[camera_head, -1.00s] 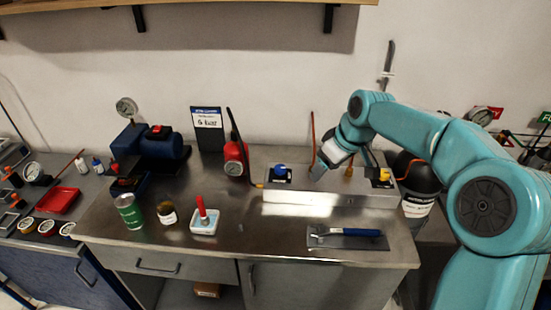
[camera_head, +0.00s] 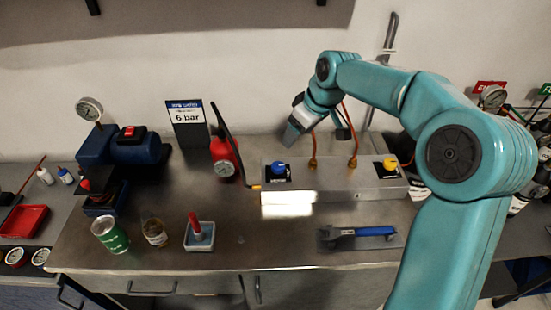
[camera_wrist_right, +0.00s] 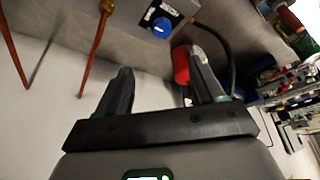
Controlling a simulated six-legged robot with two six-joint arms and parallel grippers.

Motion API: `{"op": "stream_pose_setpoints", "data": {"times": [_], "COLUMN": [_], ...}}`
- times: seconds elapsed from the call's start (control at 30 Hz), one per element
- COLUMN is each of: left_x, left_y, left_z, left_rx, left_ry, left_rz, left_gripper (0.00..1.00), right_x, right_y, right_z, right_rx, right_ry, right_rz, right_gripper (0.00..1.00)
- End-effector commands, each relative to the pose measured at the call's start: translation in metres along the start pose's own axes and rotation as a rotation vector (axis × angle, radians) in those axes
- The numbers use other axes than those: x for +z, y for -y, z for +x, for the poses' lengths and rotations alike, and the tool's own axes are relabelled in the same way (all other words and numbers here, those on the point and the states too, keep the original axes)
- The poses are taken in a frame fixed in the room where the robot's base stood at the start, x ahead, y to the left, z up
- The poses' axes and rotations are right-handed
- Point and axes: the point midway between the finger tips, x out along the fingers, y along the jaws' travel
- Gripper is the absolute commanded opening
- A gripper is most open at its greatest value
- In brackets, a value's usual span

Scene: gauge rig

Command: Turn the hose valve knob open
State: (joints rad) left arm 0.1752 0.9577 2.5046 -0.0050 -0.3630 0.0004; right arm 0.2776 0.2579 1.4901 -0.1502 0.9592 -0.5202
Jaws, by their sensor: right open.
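A blue knob (camera_head: 279,168) sits on a dark labelled plate at the left end of a grey metal box (camera_head: 335,185). A yellow knob (camera_head: 390,163) sits at the box's right end. The labels are too small to read, so I cannot tell which knob is the hose valve. My right gripper (camera_head: 291,134) is above and behind the blue knob, apart from it. In the right wrist view the gripper (camera_wrist_right: 160,65) is open and empty, and the blue knob (camera_wrist_right: 161,28) shows beyond the fingertips. My left gripper is not in view.
Orange hoses (camera_head: 313,145) rise behind the box. A red canister (camera_head: 224,158) with a black hose stands left of it. A blue-handled tool (camera_head: 357,232) lies in front. A blue pump (camera_head: 135,150), a "6 bar" sign (camera_head: 187,117) and cans stand farther left.

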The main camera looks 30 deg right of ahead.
Motion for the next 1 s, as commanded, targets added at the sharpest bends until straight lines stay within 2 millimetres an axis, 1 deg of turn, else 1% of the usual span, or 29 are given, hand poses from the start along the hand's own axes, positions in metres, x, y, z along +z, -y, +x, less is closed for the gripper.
{"op": "stream_pose_setpoints", "data": {"times": [0.07,0.17,0.5,0.6,0.7,0.83,1.0], "left_x": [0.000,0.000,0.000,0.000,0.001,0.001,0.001], "left_y": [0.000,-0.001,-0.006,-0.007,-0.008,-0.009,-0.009], "left_z": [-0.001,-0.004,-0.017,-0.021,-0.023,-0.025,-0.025], "left_rx": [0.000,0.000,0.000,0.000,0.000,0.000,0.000], "left_ry": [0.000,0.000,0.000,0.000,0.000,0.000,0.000], "left_rz": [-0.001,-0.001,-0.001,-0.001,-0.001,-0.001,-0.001], "left_gripper": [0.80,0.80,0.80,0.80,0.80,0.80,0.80], "right_x": [0.003,0.005,0.006,0.005,0.003,0.002,0.001], "right_y": [0.001,0.003,0.005,0.004,0.004,0.004,0.003], "right_z": [0.007,0.024,0.104,0.124,0.141,0.154,0.160], "right_rx": [-0.002,-0.004,-0.005,-0.004,-0.002,-0.001,-0.001], "right_ry": [0.003,0.006,0.006,0.004,0.003,0.001,0.000], "right_rz": [0.000,0.000,-0.001,-0.001,-0.001,-0.002,-0.001], "right_gripper": [0.68,0.68,0.68,0.68,0.68,0.68,0.68]}}
